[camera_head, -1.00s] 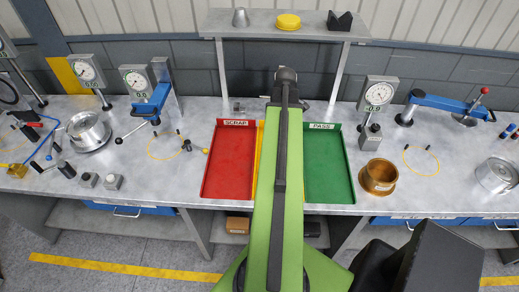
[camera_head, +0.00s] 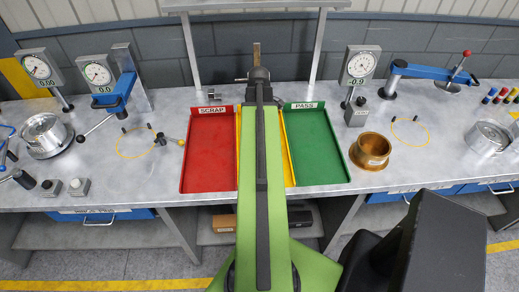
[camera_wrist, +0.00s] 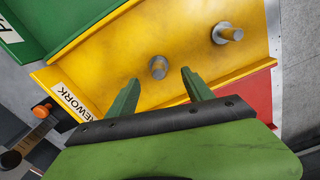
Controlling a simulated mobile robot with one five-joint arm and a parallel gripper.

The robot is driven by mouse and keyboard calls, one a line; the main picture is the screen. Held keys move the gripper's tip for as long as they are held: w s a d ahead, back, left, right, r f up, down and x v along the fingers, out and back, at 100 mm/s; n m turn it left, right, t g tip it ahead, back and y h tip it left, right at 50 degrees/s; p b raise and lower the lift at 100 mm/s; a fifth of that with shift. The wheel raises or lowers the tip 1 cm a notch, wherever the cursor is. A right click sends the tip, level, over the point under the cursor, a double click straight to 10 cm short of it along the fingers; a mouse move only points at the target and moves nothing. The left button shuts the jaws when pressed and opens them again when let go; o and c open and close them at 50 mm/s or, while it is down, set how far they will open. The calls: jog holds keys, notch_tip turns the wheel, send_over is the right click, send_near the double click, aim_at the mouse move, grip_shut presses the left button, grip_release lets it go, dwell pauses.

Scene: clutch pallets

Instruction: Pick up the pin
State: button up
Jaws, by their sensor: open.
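Two grey metal pins lie in the yellow tray marked REWORK (camera_wrist: 105,60) in the wrist view. The nearer pin (camera_wrist: 158,67) is just beyond my fingertips, roughly between them in the picture. The other pin (camera_wrist: 228,34) lies farther to the upper right. My gripper (camera_wrist: 160,78) is open, its two green fingers spread and empty over the tray. I cannot tell its height above the tray. In the head view my arm covers most of the yellow tray (camera_head: 287,150), and both pins are hidden.
The red SCRAP tray (camera_head: 210,150) and green PASS tray (camera_head: 317,150) flank the yellow one. A brass ring (camera_head: 372,150) stands right of the green tray. A dial gauge (camera_head: 360,65) stands behind it. A brown upright piece (camera_head: 257,50) shows beyond my arm's end.

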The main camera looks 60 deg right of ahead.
jog(key=shift+d+f+b, duration=0.15)
jog(key=shift+f+b, duration=2.5)
jog(key=shift+f, duration=0.55)
jog(key=shift+r, duration=0.2)
grip_shut()
